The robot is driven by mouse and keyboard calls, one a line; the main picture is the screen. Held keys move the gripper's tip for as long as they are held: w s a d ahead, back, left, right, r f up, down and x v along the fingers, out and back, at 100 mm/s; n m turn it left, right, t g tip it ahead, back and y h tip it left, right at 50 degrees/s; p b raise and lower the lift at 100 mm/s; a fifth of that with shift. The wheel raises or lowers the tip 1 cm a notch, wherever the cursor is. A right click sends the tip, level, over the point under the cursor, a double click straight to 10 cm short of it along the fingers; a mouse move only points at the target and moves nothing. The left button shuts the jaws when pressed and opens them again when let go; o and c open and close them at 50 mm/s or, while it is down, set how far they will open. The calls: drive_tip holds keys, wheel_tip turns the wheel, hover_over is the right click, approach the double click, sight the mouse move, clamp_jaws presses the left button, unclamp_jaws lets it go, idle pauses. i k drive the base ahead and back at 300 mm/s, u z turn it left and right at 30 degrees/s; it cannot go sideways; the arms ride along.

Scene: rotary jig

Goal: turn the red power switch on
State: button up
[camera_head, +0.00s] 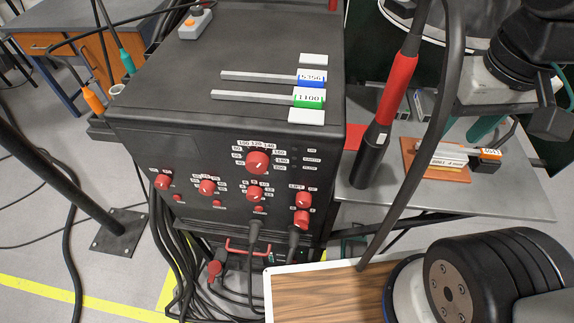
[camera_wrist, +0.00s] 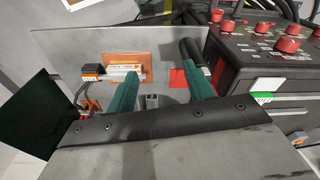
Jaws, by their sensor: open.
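A black machine (camera_head: 240,120) stands left of centre in the head view. Its front has several red knobs, including a large dial knob (camera_head: 257,162) and two stacked at the right, the lower one (camera_head: 301,219). A red knob-like part (camera_head: 214,268) sits low among the cables. I cannot tell which is the power switch or how it is set. My gripper (camera_head: 467,125) is to the right of the machine, above a grey side table. In the wrist view my gripper (camera_wrist: 163,70) has its teal fingers apart, with nothing held. Red knobs (camera_wrist: 289,44) show at upper right there.
The grey side table (camera_head: 510,190) carries an orange pad (camera_head: 430,172) with a labelled tool. A black and red torch handle (camera_head: 375,145) stands beside the machine. Thick cables hang across the front. Labelled bars (camera_head: 265,97) lie on the machine's top.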

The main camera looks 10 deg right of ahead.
sight(301, 218)
drive_tip(key=u, duration=0.9)
drive_tip(key=k, duration=1.05)
drive_tip(key=z, duration=0.7)
